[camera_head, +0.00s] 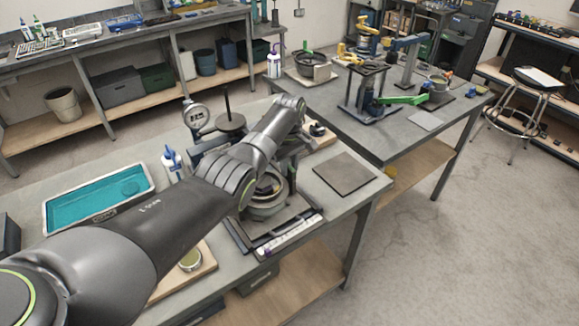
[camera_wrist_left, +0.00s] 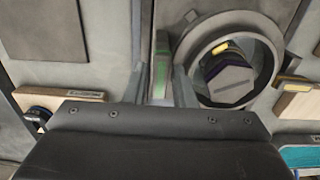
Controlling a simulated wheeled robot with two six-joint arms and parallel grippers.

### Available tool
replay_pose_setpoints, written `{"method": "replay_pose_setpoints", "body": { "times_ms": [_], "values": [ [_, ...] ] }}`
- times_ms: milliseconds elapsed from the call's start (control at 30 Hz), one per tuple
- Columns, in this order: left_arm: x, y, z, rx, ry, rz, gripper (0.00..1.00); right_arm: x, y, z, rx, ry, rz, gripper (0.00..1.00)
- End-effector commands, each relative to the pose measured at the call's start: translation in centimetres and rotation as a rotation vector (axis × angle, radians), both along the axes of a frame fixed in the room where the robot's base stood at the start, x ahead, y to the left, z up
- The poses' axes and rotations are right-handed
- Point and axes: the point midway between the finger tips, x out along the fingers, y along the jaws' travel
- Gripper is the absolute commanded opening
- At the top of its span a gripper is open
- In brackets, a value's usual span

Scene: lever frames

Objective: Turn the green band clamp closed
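The green band clamp's lever (camera_wrist_left: 161,72) shows in the left wrist view as a narrow green bar beside a round grey ring housing (camera_wrist_left: 268,50). In the head view a dark green upright piece (camera_head: 292,174) stands at the right of this housing (camera_head: 266,204) on the near bench. My left gripper (camera_wrist_left: 160,82) points down over the lever, one finger on each side of it. The fingers look apart, with some gap to the green bar; contact cannot be made out. In the head view my left arm hides much of the fixture. My right gripper is not in view.
A teal tray (camera_head: 98,198) lies at the left. A flat dark plate (camera_head: 345,174) lies to the right. Another green lever (camera_head: 404,99) is on the back bench.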

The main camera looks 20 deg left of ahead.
Motion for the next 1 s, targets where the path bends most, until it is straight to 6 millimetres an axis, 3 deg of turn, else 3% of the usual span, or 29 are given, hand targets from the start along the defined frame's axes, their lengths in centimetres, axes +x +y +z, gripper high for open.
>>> {"method": "replay_pose_setpoints", "body": {
  "times_ms": [133, 400, 600, 1000],
  "values": [
    [-0.01, -0.02, -0.67, 0.0, 0.0, -0.001, 0.24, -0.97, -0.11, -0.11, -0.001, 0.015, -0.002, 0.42],
    [0.0, -0.03, -0.73, -0.001, -0.001, -0.001, 0.24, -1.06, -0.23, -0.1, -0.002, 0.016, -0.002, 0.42],
    [0.0, -0.03, -0.72, -0.001, -0.001, -0.001, 0.0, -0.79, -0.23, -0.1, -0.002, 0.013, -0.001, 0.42],
    [-0.01, -0.02, -0.63, -0.001, -0.001, -0.056, 0.0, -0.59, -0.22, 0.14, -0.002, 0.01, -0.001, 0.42]
  ]
}}
